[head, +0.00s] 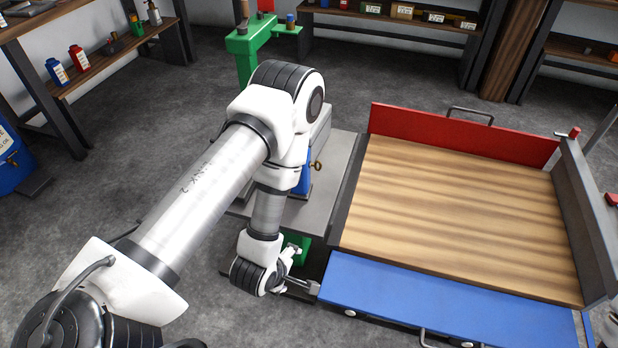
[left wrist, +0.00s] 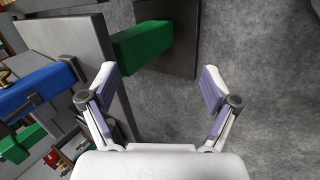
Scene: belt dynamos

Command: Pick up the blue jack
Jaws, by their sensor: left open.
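A blue part (head: 302,182), which may be the blue jack, stands on a grey bench top and is partly hidden behind my left arm. A blue part also shows at the left of the left wrist view (left wrist: 40,88), beside a grey surface. My left gripper (head: 299,270) is low beside the bench, left of the cart's near blue panel. In the left wrist view its jaws (left wrist: 158,85) are apart and empty, with a green bar and bare floor beyond them. The blue part lies outside the jaws, to the left.
A cart with a wooden bed (head: 455,215), a red far panel (head: 460,135) and a blue near panel (head: 450,300) stands right of the bench (head: 335,160). A green stand (head: 250,55) is behind my arm. Shelves line the back and left. Grey floor lies open at left.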

